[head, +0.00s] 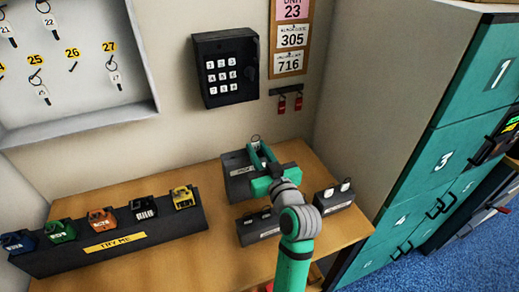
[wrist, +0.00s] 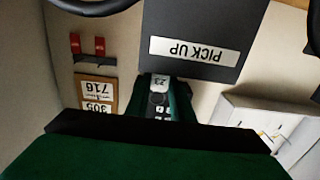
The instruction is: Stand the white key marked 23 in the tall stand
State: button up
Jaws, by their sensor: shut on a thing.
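The white key marked 23 (wrist: 160,82) is between the green fingers of my gripper (wrist: 162,98) in the wrist view, its number upside down. My gripper (head: 262,157) is shut on it. In the head view a thin ring (head: 255,138) shows just above the fingertips, and the rest of the key is hidden. A dark block with a sign (head: 236,180), which looks like the tall stand, is at the gripper's left on the wooden counter. Its sign reads PICK UP in the wrist view (wrist: 195,18). I cannot tell whether the key touches it.
Two low dark stands flank my arm, one in front (head: 258,232) and one at right (head: 335,203). A TRY ME rack (head: 112,238) with coloured locks lies left. A keypad (head: 226,68) and red tags (head: 290,103) hang behind. Teal lockers (head: 455,130) stand right. Counter (head: 190,180) is bare behind the rack.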

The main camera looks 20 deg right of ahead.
jog(key=shift+d+f, duration=0.1)
jog(key=shift+d, duration=0.05)
jog(key=o, duration=0.9)
jog(key=shift+c, duration=0.2)
jog(key=shift+w, duration=0.15)
jog(key=shift+s, duration=1.2)
jog(key=shift+s+d, duration=0.1)
jog(key=shift+s, duration=2.8)
